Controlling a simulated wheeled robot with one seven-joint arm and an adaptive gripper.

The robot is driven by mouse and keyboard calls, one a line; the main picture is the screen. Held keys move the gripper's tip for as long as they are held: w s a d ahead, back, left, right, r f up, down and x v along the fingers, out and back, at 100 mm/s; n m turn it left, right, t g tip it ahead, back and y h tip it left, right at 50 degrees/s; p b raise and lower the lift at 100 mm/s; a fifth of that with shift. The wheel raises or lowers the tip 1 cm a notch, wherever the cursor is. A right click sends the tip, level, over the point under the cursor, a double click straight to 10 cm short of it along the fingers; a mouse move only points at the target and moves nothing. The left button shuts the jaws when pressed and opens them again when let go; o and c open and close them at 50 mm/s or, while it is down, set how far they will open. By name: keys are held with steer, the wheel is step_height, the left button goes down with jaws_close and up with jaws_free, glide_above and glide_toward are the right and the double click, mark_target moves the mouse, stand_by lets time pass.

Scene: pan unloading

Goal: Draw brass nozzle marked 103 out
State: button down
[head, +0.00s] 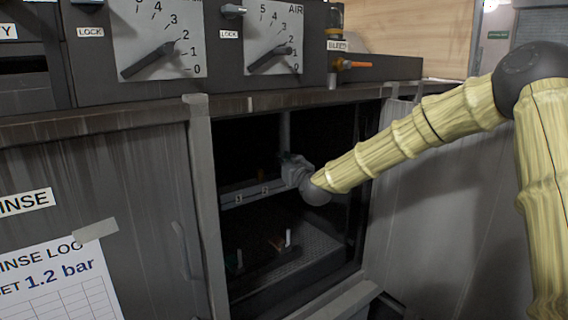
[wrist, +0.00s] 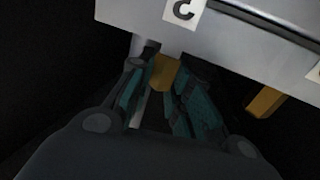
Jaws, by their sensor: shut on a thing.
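In the wrist view a brass nozzle (wrist: 163,72) sits under a pale grey bar (wrist: 225,35), between the teal pads of my gripper (wrist: 166,80). The pads are closed on its sides. I cannot read a number 103 on it. The white tag on the bar above it shows a dark character like a C. In the head view my gripper (head: 296,170) reaches into the dark open cabinet, at the right end of the numbered bar (head: 240,200). The nozzle is not distinguishable there.
A second brass piece (wrist: 265,102) hangs from the bar to the right in the wrist view. Below the bar in the head view is a mesh tray (head: 305,250) with an upright pale peg (head: 288,238). The cabinet's side posts (head: 205,180) border the opening.

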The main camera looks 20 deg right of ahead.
steer(key=shift+r, duration=0.15)
steer(key=shift+r+p, duration=0.75)
steer(key=shift+r, duration=1.1)
